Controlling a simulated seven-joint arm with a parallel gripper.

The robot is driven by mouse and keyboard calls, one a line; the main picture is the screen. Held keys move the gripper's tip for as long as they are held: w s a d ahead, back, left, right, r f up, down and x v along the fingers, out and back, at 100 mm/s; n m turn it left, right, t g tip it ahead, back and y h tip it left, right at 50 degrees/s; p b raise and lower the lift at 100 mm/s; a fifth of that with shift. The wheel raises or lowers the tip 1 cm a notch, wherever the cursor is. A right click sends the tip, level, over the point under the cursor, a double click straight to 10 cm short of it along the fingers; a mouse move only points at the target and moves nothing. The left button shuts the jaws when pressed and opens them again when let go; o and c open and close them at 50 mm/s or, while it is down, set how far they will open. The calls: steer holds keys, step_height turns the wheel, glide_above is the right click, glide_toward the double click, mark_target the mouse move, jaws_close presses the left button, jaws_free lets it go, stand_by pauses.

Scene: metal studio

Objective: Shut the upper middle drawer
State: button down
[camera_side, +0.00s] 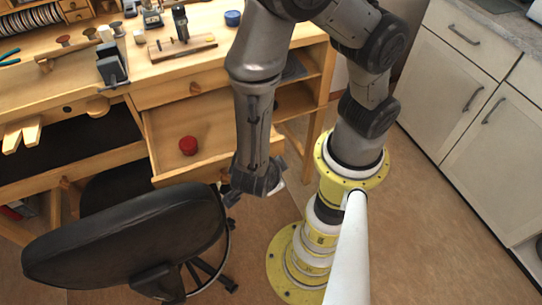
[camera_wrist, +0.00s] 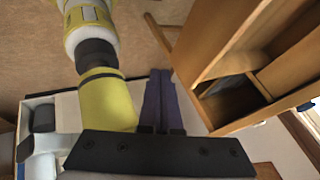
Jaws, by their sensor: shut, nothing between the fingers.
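In the side view a wooden drawer (camera_side: 215,139) of the workbench stands pulled out, with a round red object (camera_side: 188,146) inside. Another drawer front (camera_side: 182,88) above it looks closed. I cannot tell for certain which one is the upper middle drawer. My gripper (camera_side: 231,198) points down in front of the open drawer's front panel, near its right part. The arm hides part of the drawer and its front. In the wrist view my gripper (camera_wrist: 160,76) is shut and empty, with wooden bench parts (camera_wrist: 245,60) to its right. Contact with the drawer cannot be made out.
A black chair (camera_side: 130,235) stands close to the left of my gripper. The workbench top (camera_side: 150,85) carries tools and small items. White cabinets (camera_side: 470,95) line the right side. Some bare floor (camera_side: 440,240) lies at the lower right.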

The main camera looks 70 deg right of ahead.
steer(key=w+d+f, duration=0.3)
steer(key=d+f, duration=0.1)
steer(key=d, duration=0.2)
stand_by(0.3)
steer(key=shift+w, duration=0.1)
steer(key=w+d, duration=1.8)
steer(key=shift+w+d, duration=0.25)
steer(key=shift+w, duration=0.05)
